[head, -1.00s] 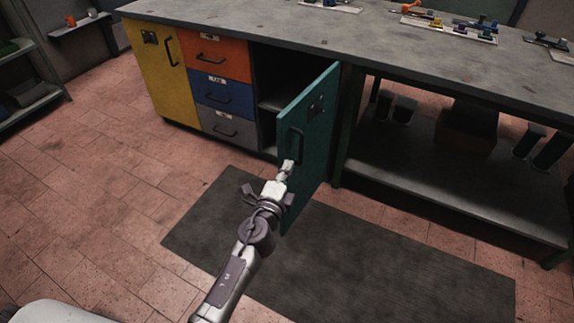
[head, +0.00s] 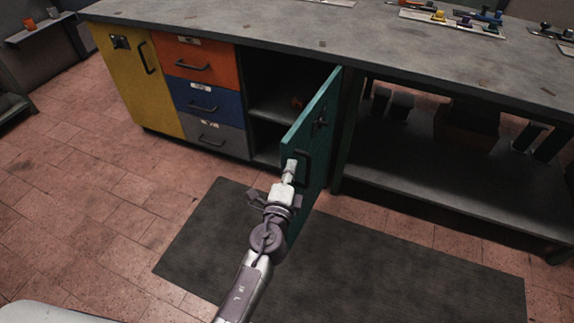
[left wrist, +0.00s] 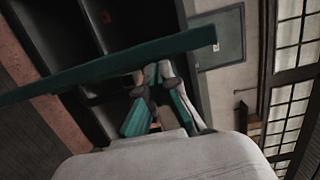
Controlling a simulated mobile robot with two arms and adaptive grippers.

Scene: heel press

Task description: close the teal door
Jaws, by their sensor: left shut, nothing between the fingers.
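The teal door (head: 318,135) stands ajar in the head view, swung out from the bench front, with its hinge side at the right. Its dark handle (head: 305,168) is on the face turned to the right. My left gripper (head: 290,168) is shut and empty at the door's near free edge, overlapping the handle area in the picture. I cannot tell whether it touches the door. In the left wrist view the door (left wrist: 110,65) shows as a slanting teal bar just beyond the fingertips (left wrist: 152,76). My right gripper is out of view.
The open compartment (head: 277,110) is dark, with a shelf and a small reddish thing inside. Orange, blue and grey drawers and a yellow door (head: 145,80) are to its left. A dark mat (head: 400,265) lies on the floor. The open lower shelf (head: 430,160) is at the right.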

